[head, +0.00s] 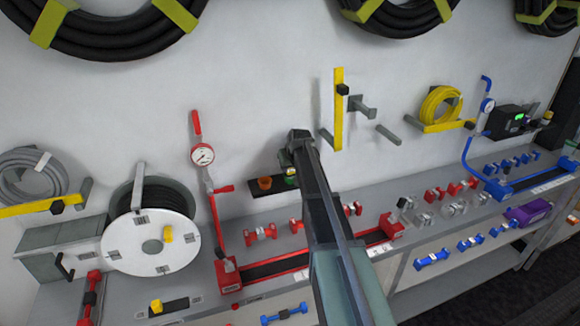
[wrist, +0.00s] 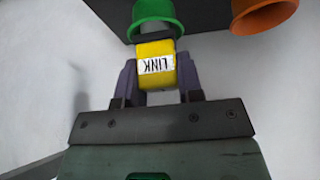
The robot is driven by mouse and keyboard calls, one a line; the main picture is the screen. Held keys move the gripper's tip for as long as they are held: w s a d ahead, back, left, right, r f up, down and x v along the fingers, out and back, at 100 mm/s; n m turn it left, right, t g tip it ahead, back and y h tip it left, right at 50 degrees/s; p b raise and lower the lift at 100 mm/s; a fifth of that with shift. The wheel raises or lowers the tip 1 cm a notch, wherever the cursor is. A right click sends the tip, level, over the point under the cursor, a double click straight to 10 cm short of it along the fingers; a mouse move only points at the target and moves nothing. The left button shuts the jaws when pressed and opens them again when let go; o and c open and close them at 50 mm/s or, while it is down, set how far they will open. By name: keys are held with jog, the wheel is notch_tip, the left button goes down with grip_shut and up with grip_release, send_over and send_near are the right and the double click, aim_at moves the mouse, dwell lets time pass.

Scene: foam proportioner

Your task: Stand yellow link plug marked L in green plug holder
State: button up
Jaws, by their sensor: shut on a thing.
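The yellow link plug (wrist: 157,72) is between the two fingers of my gripper (wrist: 158,84) in the wrist view, with a white label reading LINK upside down. My gripper is shut on it. The plug's dark end is close to the rim of the green plug holder (wrist: 153,14); I cannot tell whether it is inside or just in front. In the head view my gripper (head: 289,158) is by the wall, just above the green holder (head: 291,181). My arm hides much of that area, and the plug does not show clearly there.
An orange holder (head: 265,183) sits left of the green one on a black wall shelf (head: 250,191); it also shows in the wrist view (wrist: 264,14). A red gauge post (head: 204,156) stands to the left. A yellow wall bracket (head: 338,110) sticks out to the right.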

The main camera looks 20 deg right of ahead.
jog(key=shift+f, duration=0.25)
jog(key=o, duration=0.7)
jog(key=shift+r, duration=0.1)
jog(key=p+v, duration=0.9)
jog(key=v, duration=0.2)
